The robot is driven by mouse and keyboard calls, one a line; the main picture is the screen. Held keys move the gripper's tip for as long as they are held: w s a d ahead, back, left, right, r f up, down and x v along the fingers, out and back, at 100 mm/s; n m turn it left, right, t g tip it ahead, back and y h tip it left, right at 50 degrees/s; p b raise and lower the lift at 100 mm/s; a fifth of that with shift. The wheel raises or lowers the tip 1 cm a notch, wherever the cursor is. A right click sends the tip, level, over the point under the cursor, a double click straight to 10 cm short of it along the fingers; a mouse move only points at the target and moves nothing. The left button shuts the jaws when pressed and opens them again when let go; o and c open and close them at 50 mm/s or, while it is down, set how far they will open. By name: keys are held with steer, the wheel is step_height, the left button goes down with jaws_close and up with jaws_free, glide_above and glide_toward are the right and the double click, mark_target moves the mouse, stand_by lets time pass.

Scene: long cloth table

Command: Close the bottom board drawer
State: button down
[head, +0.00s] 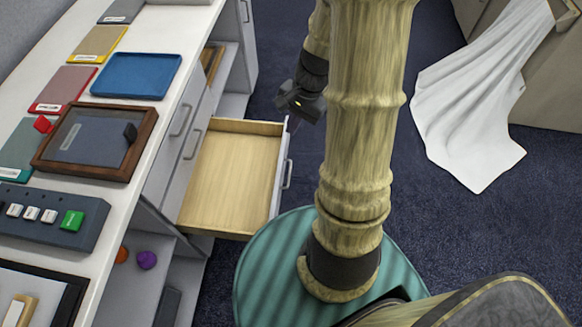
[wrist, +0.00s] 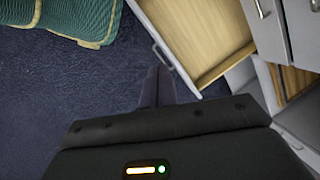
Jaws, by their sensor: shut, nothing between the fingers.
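The bottom board drawer (head: 230,178) is pulled well out from the cabinet under the long table, and its pale wooden inside is empty. Its grey front carries a metal handle (head: 287,174) on the outer face. My gripper (head: 293,124) is shut and empty, pointing down by the far end of the drawer front. In the wrist view the shut fingers (wrist: 158,84) lie beside the drawer (wrist: 195,35) front, near its handle. I cannot tell whether they touch it.
Closed drawer fronts (head: 183,120) sit above the open one. The white tabletop (head: 120,195) holds a blue tray (head: 136,75), a framed board (head: 96,142) and a button box (head: 50,216). A purple ball (head: 147,260) lies on a lower shelf. Dark carpet (head: 270,55) beyond the drawer is clear.

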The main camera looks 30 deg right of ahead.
steer(key=w+d+f+m+y+b, duration=0.1)
steer(key=d+f+m+b, duration=0.15)
steer(key=f, duration=0.25)
steer(key=w+d+f+m+t+y+b, duration=0.1)
steer(key=f+m+b, duration=0.15)
steer(key=f, duration=0.25)
steer(key=d+f+m+y+b, duration=0.1)
steer(key=d+f+b, duration=0.1)
steer(key=f+b, duration=0.2)
steer(key=m+t+y+b, duration=0.2)
steer(key=m+t+b, duration=0.2)
steer(key=m+b, duration=0.4)
glide_toward(291, 162)
steer(key=v, duration=0.5)
steer(key=shift+n+b, duration=0.3)
steer(key=b+x, duration=0.1)
steer(key=x, duration=0.3)
steer(key=r+b+x, duration=0.1)
steer(key=x, duration=0.3)
steer(key=w+a+b+x, duration=0.1)
steer(key=b+x, duration=0.1)
steer(key=x, duration=0.3)
steer(key=shift+a+r, duration=0.1)
steer(key=shift+r, duration=0.3)
